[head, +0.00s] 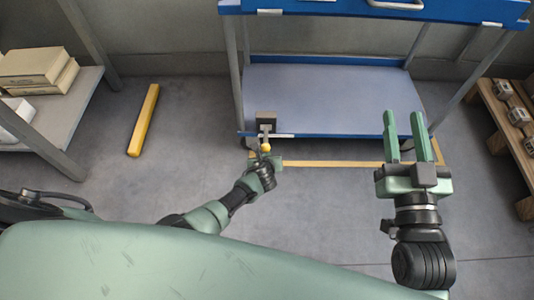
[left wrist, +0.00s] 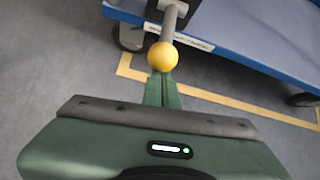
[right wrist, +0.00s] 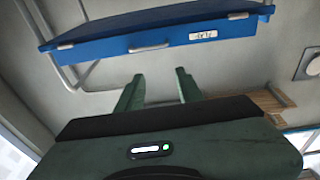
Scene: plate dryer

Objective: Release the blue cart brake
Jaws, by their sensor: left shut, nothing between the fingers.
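The blue cart (head: 330,95) stands ahead, with a blue top tray and a grey lower shelf; its blue lower edge shows in the left wrist view (left wrist: 240,62). The brake lever (left wrist: 170,28) is a grey bar with a yellow ball knob (left wrist: 163,57), coming off a dark bracket at the cart's lower left corner; the knob also shows in the head view (head: 266,147). My left gripper (left wrist: 161,90) is shut and empty, its fingertips right at the knob; whether they touch it I cannot tell. My right gripper (head: 406,128) is open and empty, beside the cart's right side.
Yellow floor tape (head: 330,163) outlines the cart's place. A yellow block (head: 143,120) lies on the floor at left. A shelf with boxes (head: 35,68) stands at far left. A wooden pallet with metal parts (head: 505,130) is at right. The floor between is clear.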

